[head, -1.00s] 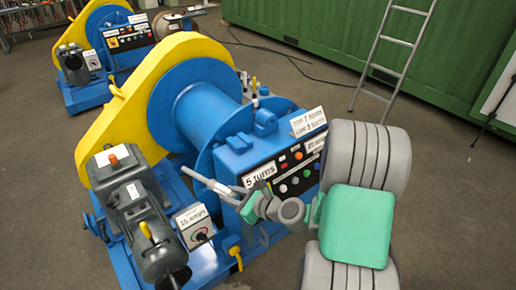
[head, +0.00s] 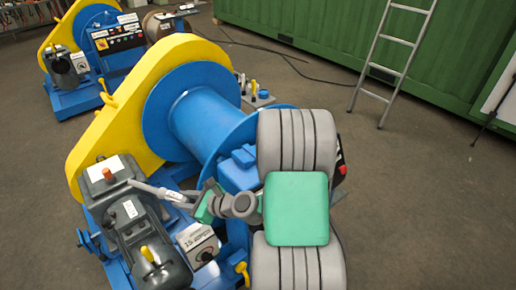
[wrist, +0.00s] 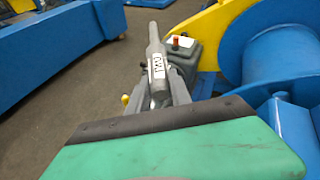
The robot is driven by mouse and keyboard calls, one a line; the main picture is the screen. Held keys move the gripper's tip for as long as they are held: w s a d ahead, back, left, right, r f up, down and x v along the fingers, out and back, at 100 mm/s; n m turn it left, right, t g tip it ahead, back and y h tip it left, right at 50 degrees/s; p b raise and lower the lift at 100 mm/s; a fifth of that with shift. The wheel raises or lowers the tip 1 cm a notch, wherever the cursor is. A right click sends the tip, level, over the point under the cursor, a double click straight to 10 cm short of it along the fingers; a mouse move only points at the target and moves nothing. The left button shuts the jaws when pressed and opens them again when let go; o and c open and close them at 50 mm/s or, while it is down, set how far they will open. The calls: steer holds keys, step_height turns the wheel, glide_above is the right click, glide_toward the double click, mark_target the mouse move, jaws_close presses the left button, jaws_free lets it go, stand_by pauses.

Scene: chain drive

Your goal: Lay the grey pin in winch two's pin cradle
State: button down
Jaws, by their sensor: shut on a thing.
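My gripper (head: 186,199) is shut on the grey pin (head: 155,190). The pin sticks out past the fingers to the left, towards the grey motor of the near winch (head: 205,115). In the wrist view the pin (wrist: 153,48) is a grey rod with a thicker, labelled near part, held between the fingers (wrist: 165,95). Its tip points away, left of a grey box with a red knob. The pin appears to be in the air. I cannot make out the pin cradle, nor which winch is number two. A second winch (head: 85,60) stands behind at the left.
The grey motor (head: 145,235), with a red-knobbed box (head: 110,180), is close to the pin. A ladder (head: 395,60) leans on a green container (head: 330,30).

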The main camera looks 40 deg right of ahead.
steer(key=s+d+r+m+h+b, duration=0.1)
steer(key=s+d+r+m+h, duration=0.1)
steer(key=d, duration=0.8)
steer(key=s+d+r+m+t+h+b, duration=0.1)
steer(key=s+d+m+h, duration=0.15)
steer(key=d, duration=0.75)
steer(key=s+d+r+m+h+b, duration=0.1)
steer(key=d+r+m+h+b, duration=0.15)
steer(key=d, duration=0.75)
steer(key=shift+n, duration=0.5)
steer(key=f+b, duration=0.7)
steer(key=shift+s+f, duration=0.15)
steer(key=shift+s, duration=0.05)
steer(key=shift+f, duration=0.65)
steer(key=c, duration=1.1)
jaws_free()
steer(key=shift+s, duration=0.15)
